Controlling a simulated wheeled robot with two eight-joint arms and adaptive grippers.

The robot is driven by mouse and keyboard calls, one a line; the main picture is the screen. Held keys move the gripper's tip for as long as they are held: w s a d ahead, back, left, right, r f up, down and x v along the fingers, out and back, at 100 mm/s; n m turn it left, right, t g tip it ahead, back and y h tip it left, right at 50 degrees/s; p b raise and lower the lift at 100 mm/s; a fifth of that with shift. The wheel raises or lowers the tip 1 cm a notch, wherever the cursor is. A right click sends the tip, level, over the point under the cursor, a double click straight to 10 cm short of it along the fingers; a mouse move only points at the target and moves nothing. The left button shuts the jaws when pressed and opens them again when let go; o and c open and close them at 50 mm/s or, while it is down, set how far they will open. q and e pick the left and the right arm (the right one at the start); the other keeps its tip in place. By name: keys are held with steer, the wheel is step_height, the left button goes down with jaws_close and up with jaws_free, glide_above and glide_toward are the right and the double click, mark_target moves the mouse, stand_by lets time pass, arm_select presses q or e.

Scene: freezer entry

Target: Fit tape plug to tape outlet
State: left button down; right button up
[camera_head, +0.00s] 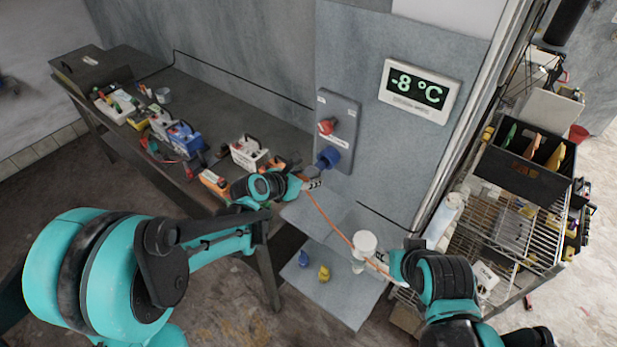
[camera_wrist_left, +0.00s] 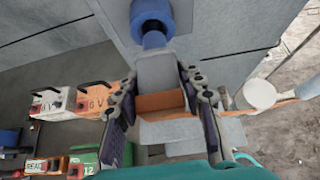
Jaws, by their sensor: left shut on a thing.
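The tape outlet, a round blue socket (camera_head: 328,157), sits low on a grey wall panel; it also shows at the top of the left wrist view (camera_wrist_left: 152,12). My left gripper (camera_head: 312,184) is shut on the tape plug, a grey block with a blue nose and an orange band (camera_wrist_left: 156,68). The nose points at the outlet and lines up with it; whether it is inside or just touching, I cannot tell. Orange tape (camera_head: 330,217) runs from the plug towards my right gripper (camera_head: 388,268), whose fingers are too small to read.
A red switch (camera_head: 327,126) is above the outlet. The dark bench (camera_head: 215,105) at left holds battery units and tools. A wire rack (camera_head: 510,225) with a black crate (camera_head: 522,165) stands at right.

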mark_target(315, 168)
arm_select(q)
steer(key=shift+w+d+b, duration=0.2)
steer(key=shift+w+d, duration=0.5)
steer(key=shift+w, duration=0.3)
steer(key=shift+w+d+b, duration=0.2)
steer(key=shift+w+d, duration=0.5)
steer(key=shift+w, duration=0.25)
steer(key=c, duration=0.9)
jaws_free()
steer(key=shift+o, duration=0.2)
steer(key=v, duration=1.2)
